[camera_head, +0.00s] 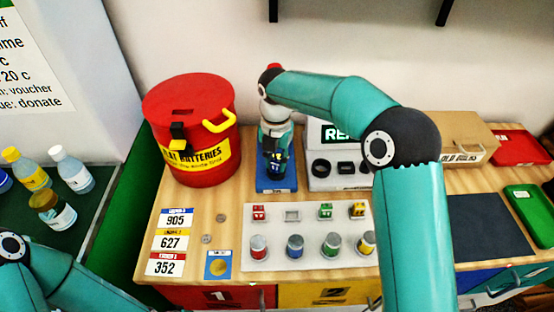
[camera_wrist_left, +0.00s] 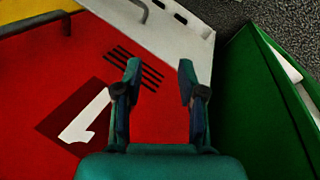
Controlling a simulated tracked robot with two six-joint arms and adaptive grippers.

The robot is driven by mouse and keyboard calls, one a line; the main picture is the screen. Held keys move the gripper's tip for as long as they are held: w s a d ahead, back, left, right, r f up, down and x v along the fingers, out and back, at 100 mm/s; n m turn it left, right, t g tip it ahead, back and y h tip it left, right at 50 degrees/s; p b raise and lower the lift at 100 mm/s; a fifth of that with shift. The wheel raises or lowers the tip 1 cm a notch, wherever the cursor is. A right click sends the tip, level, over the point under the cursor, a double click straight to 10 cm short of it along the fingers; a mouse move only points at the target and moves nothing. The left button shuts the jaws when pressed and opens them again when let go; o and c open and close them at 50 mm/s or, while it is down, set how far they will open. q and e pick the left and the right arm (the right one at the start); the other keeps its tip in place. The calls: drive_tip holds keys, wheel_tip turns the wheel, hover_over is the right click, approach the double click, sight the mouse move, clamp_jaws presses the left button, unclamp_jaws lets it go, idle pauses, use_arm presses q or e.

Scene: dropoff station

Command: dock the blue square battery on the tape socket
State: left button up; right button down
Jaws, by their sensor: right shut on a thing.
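My right gripper (camera_head: 275,168) points down over the blue base (camera_head: 262,187) behind the white battery plate. It is shut on a small, dark blue thing, which looks like the blue square battery; the fingers hide most of it. I cannot tell whether it touches the base or sits in a socket. The base's front label is too small to read. On the white plate (camera_head: 256,233), the back row has red, green and yellow square batteries and one empty square slot (camera_head: 292,215). My left gripper (camera_wrist_left: 160,78) is open and empty above a red surface in the left wrist view.
A red battery bin (camera_head: 190,140) stands left of my right gripper. A white device (camera_head: 338,172) with dark round openings is close on its right. Several round batteries stand in the plate's front row. Number cards (camera_head: 171,241) lie left. A cardboard box (camera_head: 455,140) is at the right.

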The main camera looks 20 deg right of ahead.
sight(276, 159)
drive_tip(key=shift+f, duration=0.3)
drive_tip(key=c, duration=1.2)
unclamp_jaws()
wheel_tip(276, 159, up, 9)
drive_tip(key=p, duration=0.7)
drive_tip(key=shift+f, duration=0.2)
drive_tip(key=shift+r, duration=1.25)
drive_tip(key=shift+f, duration=0.1)
